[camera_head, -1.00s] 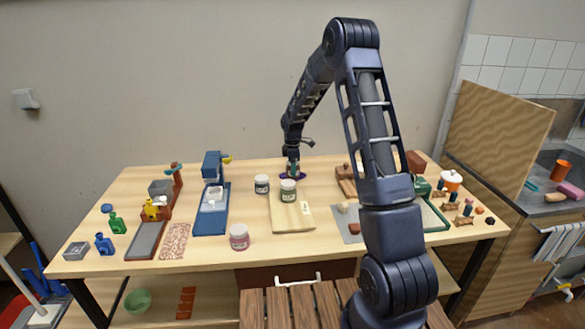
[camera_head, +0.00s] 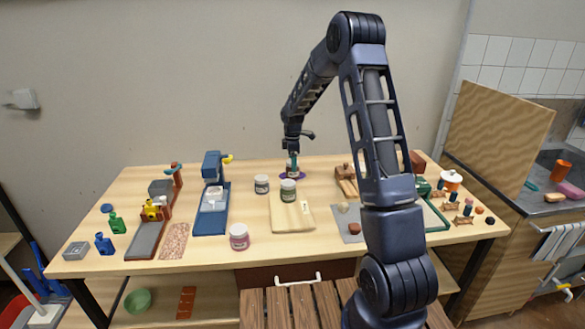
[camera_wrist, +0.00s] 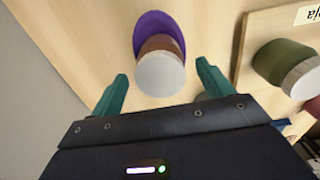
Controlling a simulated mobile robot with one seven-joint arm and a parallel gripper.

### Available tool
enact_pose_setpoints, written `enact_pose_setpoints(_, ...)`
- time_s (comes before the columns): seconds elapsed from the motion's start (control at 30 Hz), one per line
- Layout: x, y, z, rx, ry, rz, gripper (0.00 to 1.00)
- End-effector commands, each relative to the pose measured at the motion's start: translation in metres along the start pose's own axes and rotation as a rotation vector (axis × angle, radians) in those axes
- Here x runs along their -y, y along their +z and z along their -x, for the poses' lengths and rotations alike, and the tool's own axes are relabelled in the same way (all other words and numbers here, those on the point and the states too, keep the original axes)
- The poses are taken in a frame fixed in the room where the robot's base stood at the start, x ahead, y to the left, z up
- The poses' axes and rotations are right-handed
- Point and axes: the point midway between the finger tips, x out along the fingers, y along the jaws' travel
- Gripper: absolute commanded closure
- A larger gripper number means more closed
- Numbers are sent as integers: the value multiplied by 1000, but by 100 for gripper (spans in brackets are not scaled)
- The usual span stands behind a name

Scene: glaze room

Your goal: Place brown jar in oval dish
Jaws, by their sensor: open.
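The brown jar (camera_wrist: 160,44) has a whitish lid and stands on the purple oval dish (camera_wrist: 152,22) in the wrist view. The dish's rim shows on the far side of the jar; its near side is hidden. In the head view the jar (camera_head: 292,172) and the dish (camera_head: 300,177) are at the back middle of the table. My gripper (camera_wrist: 162,78) is open, with its two green fingers apart on either side of the lid and touching nothing that I can see. In the head view my gripper (camera_head: 293,156) is just above the jar.
A green jar (camera_head: 288,190) stands on a pale board (camera_head: 293,217) in front. A dark grey jar (camera_head: 261,184) is to the left, and a pink jar (camera_head: 239,237) is nearer the front edge. A blue stand (camera_head: 211,217) is further left.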

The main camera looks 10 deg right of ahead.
Motion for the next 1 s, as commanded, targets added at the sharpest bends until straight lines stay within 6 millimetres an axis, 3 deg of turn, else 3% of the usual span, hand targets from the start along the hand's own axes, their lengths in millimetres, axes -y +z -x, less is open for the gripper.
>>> enact_pose_setpoints(0.3, 0, 0, 61, -1, 2, 0, 21)
enact_pose_setpoints(0.67, 3, 2, 94, 0, 4, -12, 21)
enact_pose_setpoints(0.87, 32, 17, 132, 3, 39, -127, 21)
enact_pose_setpoints(1.0, 66, 33, 165, 1, 73, -252, 21)
